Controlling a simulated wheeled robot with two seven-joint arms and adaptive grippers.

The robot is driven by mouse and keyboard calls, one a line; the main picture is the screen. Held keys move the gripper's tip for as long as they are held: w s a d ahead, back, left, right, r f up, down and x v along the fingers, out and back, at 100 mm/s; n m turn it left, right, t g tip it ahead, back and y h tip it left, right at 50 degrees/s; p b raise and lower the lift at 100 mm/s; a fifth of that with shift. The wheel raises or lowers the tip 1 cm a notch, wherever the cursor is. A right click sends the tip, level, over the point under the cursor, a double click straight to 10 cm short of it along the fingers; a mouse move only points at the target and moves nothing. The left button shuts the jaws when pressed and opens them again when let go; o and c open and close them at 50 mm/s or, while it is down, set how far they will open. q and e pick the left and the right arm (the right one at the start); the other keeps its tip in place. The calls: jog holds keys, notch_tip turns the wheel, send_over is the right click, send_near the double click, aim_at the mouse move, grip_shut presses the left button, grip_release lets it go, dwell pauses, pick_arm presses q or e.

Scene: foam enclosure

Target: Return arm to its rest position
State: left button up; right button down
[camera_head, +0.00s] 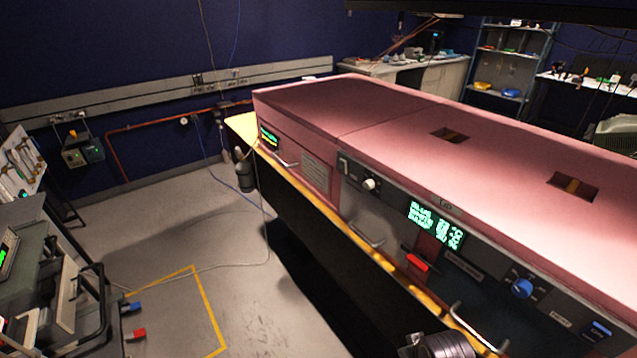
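A dark, ribbed metal part (445,346) pokes up at the bottom edge, right of the middle, in front of the pink enclosure. It looks like part of my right arm or gripper, but the frame cuts it off. Its fingers cannot be made out clearly, nor whether it holds anything. My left arm and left gripper do not show. The pink foam enclosure (340,108) runs from the middle to the right edge. Its front has a control panel with a lit green display (436,224), a blue knob (522,288) and a red handle (416,262).
A yellow edge (312,200) runs along the enclosure's base. Two square openings, one of them here (449,135), are in its top. A grey cart (50,270) stands at the left. The floor (235,250) between is mostly clear, with a thin cable. Shelves (510,60) stand behind.

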jog(key=s+f+g, duration=0.1)
jog(key=s+f, duration=0.1)
jog(key=f, duration=1.3)
jog(key=s+f, duration=0.3)
jog(key=f, duration=1.1)
jog(key=s+d+f, duration=0.2)
jog(key=s+f, duration=0.7)
jog(key=s, duration=0.1)
jog(key=s+d+f+g, duration=0.1)
jog(key=s+d+f, duration=0.1)
jog(key=s+f, duration=0.7)
jog(key=shift+s+d+f, duration=0.15)
jog(key=shift+s+f, duration=0.15)
jog(key=shift+s, duration=0.8)
